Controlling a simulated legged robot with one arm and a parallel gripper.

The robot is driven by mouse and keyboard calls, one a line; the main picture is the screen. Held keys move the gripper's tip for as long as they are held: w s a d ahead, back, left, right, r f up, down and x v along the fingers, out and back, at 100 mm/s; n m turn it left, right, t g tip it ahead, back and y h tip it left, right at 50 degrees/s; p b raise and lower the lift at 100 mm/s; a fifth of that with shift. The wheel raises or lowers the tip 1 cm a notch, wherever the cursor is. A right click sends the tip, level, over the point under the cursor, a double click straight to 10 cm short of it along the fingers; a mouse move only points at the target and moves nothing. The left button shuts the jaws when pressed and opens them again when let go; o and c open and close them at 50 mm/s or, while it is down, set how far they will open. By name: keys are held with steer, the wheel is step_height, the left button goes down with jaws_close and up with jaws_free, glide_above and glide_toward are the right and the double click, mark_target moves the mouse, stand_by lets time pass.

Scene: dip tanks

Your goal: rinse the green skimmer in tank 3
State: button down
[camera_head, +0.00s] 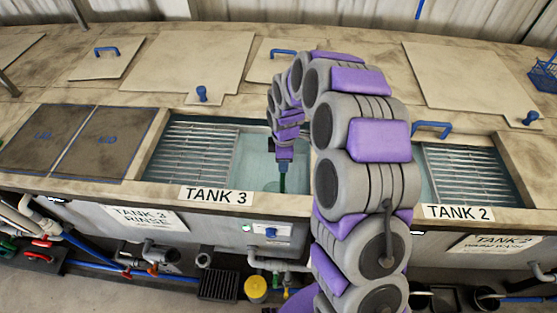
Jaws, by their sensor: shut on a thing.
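Tank 3 (216,194) is the middle-left tank, with its name on the front edge and a "TANK 3 RINSE" sign below. A slatted metal grate covers the left part of its opening, and pale water shows to the right of it. My gripper (284,160) points down over that open water, at the end of my purple and grey arm. It is small and partly dark in the view. A thin dark green handle, seemingly of the green skimmer (282,182), runs down from it. The skimmer's lower end is hidden behind the tank's front edge.
Tank 2 (458,212), with its own grate (465,172), lies to the right, partly behind my arm. Dark closed lids (82,140) lie left of tank 3. Pale covers with blue handles lie behind. A blue basket (545,75) stands at far right. Pipes and valves line the front below.

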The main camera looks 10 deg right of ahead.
steer(key=shift+w+a, duration=0.15)
steer(key=shift+a, duration=0.45)
steer(key=shift+w+a, duration=0.15)
steer(key=shift+a, duration=0.45)
steer(key=shift+r, duration=0.1)
step_height(320, 180, up, 18)
steer(key=p, duration=0.5)
stand_by(0.4)
stand_by(0.5)
